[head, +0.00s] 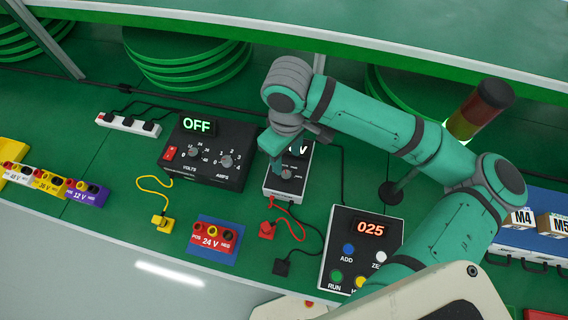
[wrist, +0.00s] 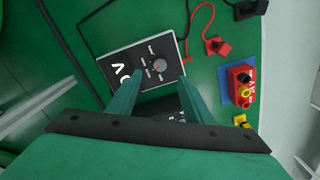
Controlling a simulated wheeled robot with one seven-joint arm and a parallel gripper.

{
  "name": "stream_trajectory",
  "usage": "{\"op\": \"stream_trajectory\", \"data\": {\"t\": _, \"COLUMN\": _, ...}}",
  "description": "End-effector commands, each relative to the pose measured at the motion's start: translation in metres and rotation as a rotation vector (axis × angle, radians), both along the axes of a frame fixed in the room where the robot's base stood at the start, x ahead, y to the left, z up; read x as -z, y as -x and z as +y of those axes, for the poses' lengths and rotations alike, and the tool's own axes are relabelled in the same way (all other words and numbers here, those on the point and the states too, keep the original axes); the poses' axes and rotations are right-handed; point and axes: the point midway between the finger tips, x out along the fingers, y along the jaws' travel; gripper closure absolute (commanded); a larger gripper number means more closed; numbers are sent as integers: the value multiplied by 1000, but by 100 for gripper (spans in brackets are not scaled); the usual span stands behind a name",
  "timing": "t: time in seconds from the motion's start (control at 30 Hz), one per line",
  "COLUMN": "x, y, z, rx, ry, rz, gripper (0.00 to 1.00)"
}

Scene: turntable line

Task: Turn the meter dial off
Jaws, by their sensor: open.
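The meter (head: 273,185) is a small grey-and-black box with a lit display (head: 300,149) and a round dial (head: 287,173). My gripper partly covers the display in the head view, where a V shows. In the wrist view the meter (wrist: 113,68) is tilted, and its grey dial (wrist: 159,66) with a small red mark lies between the lines of my two fingers. My gripper (head: 288,158) is over the meter with its jaws open; its fingertips also show in the wrist view (wrist: 160,78), one on each side of the dial. Whether they touch it I cannot tell.
A black power supply (head: 205,178) reading OFF stands left of the meter. A red 24 V terminal block (head: 212,241) and red and black leads lie in front. A counter box (head: 343,257) reading 025 and a signal lamp (head: 480,108) stand to the right.

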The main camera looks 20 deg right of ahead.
Motion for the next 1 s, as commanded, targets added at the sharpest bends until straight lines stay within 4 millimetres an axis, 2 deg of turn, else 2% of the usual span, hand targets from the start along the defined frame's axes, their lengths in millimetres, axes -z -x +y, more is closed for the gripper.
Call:
{"op": "stream_trajectory", "data": {"t": 0.3, "x": 56, "y": 1, "z": 0, "rx": 0, "ry": -1, "rz": 3, "gripper": 54}}
{"op": "stream_trajectory", "data": {"t": 0.5, "x": 81, "y": 1, "z": -2, "rx": 5, "ry": 0, "rz": 1, "gripper": 54}}
{"op": "stream_trajectory", "data": {"t": 0.7, "x": 90, "y": 2, "z": -4, "rx": 10, "ry": 0, "rz": 0, "gripper": 54}}
{"op": "stream_trajectory", "data": {"t": 0.93, "x": 91, "y": 1, "z": -2, "rx": 6, "ry": 0, "rz": 0, "gripper": 54}}
{"op": "stream_trajectory", "data": {"t": 0.97, "x": 91, "y": 1, "z": -2, "rx": 5, "ry": 0, "rz": 0, "gripper": 56}}
{"op": "stream_trajectory", "data": {"t": 1.0, "x": 91, "y": 1, "z": -2, "rx": 4, "ry": 0, "rz": 0, "gripper": 66}}
